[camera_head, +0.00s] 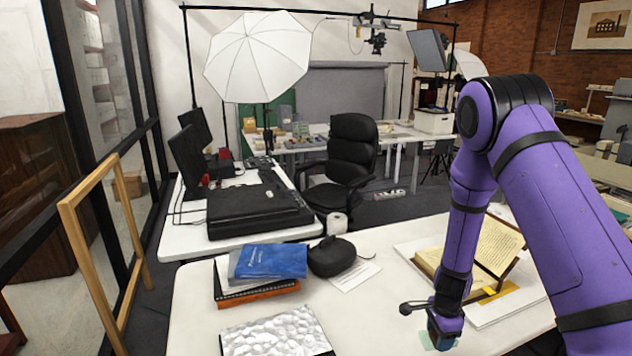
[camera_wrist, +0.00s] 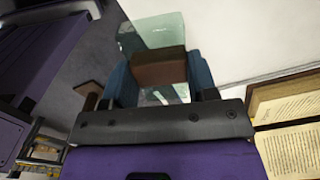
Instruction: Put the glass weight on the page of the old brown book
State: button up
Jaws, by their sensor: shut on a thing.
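The glass weight (camera_head: 427,342) is a clear, pale green block, partly hidden by my gripper in the head view. In the wrist view the glass weight (camera_wrist: 152,32) sticks out past the fingers, with a brown part between them. My gripper (camera_wrist: 160,75) is shut on it; in the head view my gripper (camera_head: 444,332) is low over the front of the white table. The old brown book (camera_head: 496,243) lies open to the right of and behind my gripper, its printed pages facing up. The book (camera_wrist: 292,142) also shows at the right of the wrist view.
The book rests on a white board (camera_head: 487,319) with a yellow piece under its near edge. To the left are a blue book (camera_head: 272,261) on a stack, a black rounded case (camera_head: 331,256) and a silvery crumpled sheet (camera_head: 275,333). White table is clear between these and my gripper.

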jog(key=w+a+r+n, duration=0.1)
jog(key=w+r+n, duration=0.3)
jog(key=n, duration=1.3)
jog(key=shift+a+r, duration=0.3)
jog(key=shift+r, duration=0.55)
jog(key=shift+w, duration=0.1)
